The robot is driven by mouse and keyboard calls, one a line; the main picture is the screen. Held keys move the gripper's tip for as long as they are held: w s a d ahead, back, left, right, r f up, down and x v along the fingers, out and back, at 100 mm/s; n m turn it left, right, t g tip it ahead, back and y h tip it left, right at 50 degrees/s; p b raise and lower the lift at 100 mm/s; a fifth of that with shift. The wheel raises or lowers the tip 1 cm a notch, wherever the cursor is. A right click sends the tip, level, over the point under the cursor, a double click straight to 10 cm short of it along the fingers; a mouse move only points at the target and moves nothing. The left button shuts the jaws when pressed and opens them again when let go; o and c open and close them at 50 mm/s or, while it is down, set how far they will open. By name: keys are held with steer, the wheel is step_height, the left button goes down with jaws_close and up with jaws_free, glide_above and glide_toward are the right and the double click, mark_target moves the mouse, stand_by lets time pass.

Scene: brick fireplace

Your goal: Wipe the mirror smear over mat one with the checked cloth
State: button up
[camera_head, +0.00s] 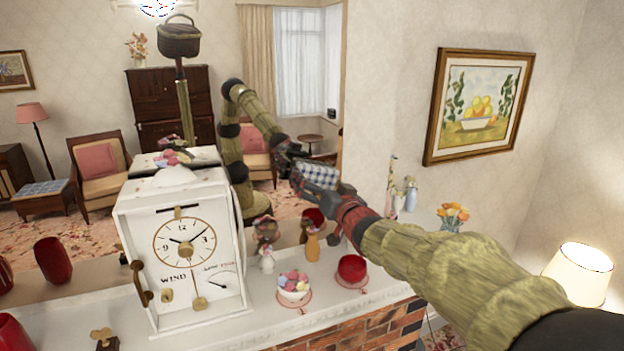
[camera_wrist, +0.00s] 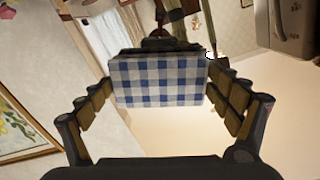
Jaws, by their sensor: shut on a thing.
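The blue-and-white checked cloth (camera_head: 318,176) is a folded pad at the end of my arm, in front of the mirror (camera_head: 225,85). My gripper (camera_head: 338,200) is shut on it. In the wrist view the cloth (camera_wrist: 158,82) sits between the fingers of my gripper (camera_wrist: 158,90), facing the mirror. The reflected arm meets the cloth closely; I cannot tell whether the cloth touches the glass. Below are two round pinkish mats, one (camera_head: 294,308) under a bowl of coloured balls, one (camera_head: 351,284) under a red bowl. No number shows on either. I cannot make out the smear.
A white clock (camera_head: 190,255) stands on the mantel (camera_head: 265,325), left of the bowl of balls (camera_head: 293,288) and red bowl (camera_head: 352,268). A framed picture (camera_head: 478,105) hangs right; a lit lamp (camera_head: 580,272) is lower right.

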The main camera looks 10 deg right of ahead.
mark_target(269, 184)
steer(key=a+b, duration=0.2)
steer(key=s+a+b, duration=0.1)
steer(key=a+b, duration=0.4)
steer(key=b, duration=0.1)
steer(key=shift+s+a+f, duration=0.2)
steer(key=shift+s+a, duration=0.1)
steer(key=shift+a, duration=0.1)
steer(key=shift+s+a+r+b, duration=0.15)
steer(key=shift+a+b, duration=0.5)
steer(key=shift+b, duration=0.55)
steer(key=a+b, duration=0.1)
steer(key=b, duration=0.1)
steer(key=a+b, duration=0.1)
steer(key=b, duration=0.2)
steer(key=shift+s+a, duration=0.2)
steer(key=shift+a, duration=0.05)
steer(key=shift+a+b, duration=0.25)
steer(key=shift+b, duration=0.15)
steer(key=shift+s, duration=0.1)
